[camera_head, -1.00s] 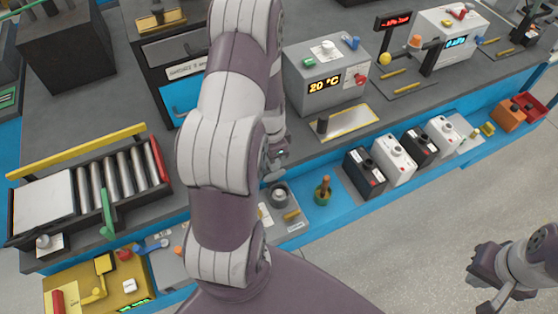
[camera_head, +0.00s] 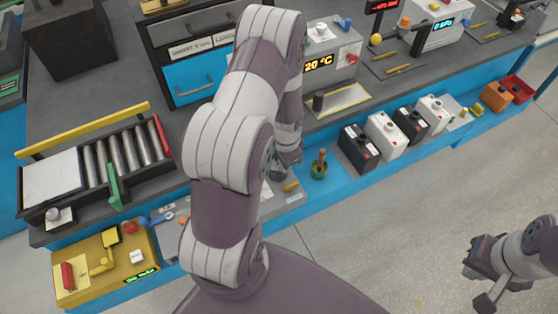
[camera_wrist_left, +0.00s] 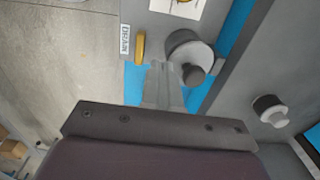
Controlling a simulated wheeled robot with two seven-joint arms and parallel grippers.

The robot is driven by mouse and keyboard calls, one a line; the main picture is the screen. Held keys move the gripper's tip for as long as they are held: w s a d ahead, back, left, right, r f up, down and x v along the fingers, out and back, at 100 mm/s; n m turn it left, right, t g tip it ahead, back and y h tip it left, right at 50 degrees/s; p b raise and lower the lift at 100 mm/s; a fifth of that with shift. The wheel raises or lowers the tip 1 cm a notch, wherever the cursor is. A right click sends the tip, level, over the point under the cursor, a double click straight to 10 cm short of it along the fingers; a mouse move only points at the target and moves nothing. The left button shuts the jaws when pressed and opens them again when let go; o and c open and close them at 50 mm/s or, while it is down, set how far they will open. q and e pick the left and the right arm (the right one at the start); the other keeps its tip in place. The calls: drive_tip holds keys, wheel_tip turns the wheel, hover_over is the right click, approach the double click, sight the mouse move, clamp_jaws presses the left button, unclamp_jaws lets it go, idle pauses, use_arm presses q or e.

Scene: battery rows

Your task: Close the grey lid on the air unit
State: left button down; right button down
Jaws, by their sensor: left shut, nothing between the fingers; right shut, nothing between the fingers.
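In the head view, a low grey unit (camera_head: 283,202) with a yellow handle (camera_head: 291,187) sits at the bench's front edge, partly behind my left arm. I take it as the air unit, but cannot be sure. The left wrist view shows its grey top (camera_wrist_left: 157,40), a "DRAIN" label (camera_wrist_left: 125,40), the yellow handle and a round grey part (camera_wrist_left: 190,50) with a dark knob. I cannot tell whether this part is the lid. My left gripper (camera_head: 288,168) is shut and empty, with its fingers (camera_wrist_left: 163,80) close beside the round part. My right gripper (camera_head: 482,285) is shut and empty over the floor.
A roller conveyor (camera_head: 120,152) and a yellow box (camera_head: 105,268) stand at the left. A "20 °C" unit (camera_head: 328,58) is behind my left arm. Drawers (camera_head: 190,72) are behind.

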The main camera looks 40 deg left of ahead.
use_arm(q)
drive_tip(key=shift+s+d+f+b, duration=0.15)
drive_tip(key=shift+d+f+b, duration=0.15)
drive_tip(key=shift+f, duration=0.55)
drive_tip(key=shift+s+d+f+b, duration=0.1)
drive_tip(key=shift+d+f+b, duration=0.2)
drive_tip(key=shift+f, duration=0.5)
